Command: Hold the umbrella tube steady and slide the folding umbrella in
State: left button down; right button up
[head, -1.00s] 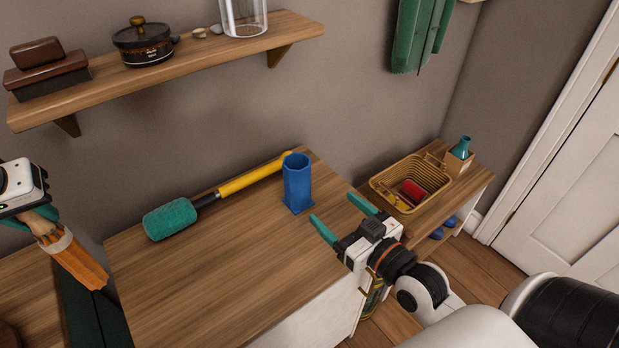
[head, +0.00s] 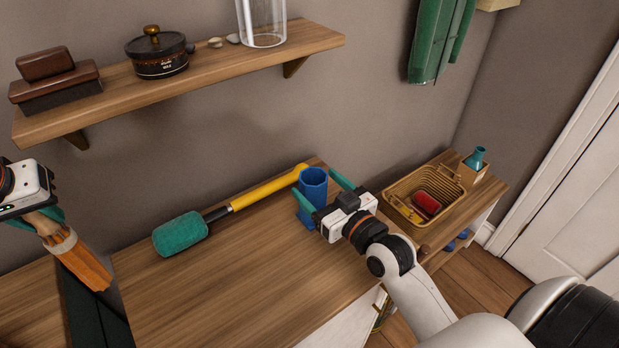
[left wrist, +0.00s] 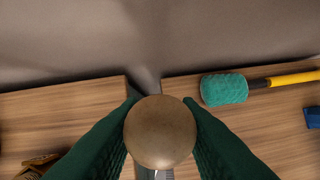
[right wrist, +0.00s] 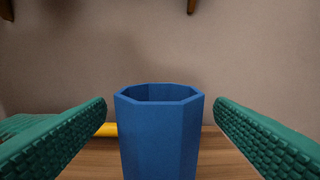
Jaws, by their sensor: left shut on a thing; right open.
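The umbrella tube is a blue, open-topped, many-sided tube (head: 313,186) standing upright on the wooden cabinet top. My right gripper (head: 322,193) is open with its fingers on either side of the tube. In the right wrist view the tube (right wrist: 160,135) stands between the two green fingers, with a gap on each side. The folding umbrella is orange (head: 83,262) with a light band and a wooden handle. My left gripper (head: 38,215) is shut on its handle, at the far left, and the umbrella hangs tilted. In the left wrist view the round handle end (left wrist: 160,132) sits between the fingers.
A duster with a teal head (head: 180,234) and yellow handle lies along the back of the cabinet top. A wicker basket (head: 397,211) stands on a lower cabinet at right. A wall shelf (head: 215,72) with a pot overhangs. The cabinet's front is clear.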

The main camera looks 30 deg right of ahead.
aim_at(306, 175)
jog(key=shift+w+a, duration=0.15)
jog(key=shift+w, duration=0.9)
jog(key=shift+w+a, duration=0.15)
jog(key=shift+w, duration=0.9)
jog(key=c, duration=1.1)
jog(key=shift+o, duration=0.2)
jog(key=o, duration=1.1)
jog(key=shift+c, duration=0.2)
jog(key=shift+s, duration=0.1)
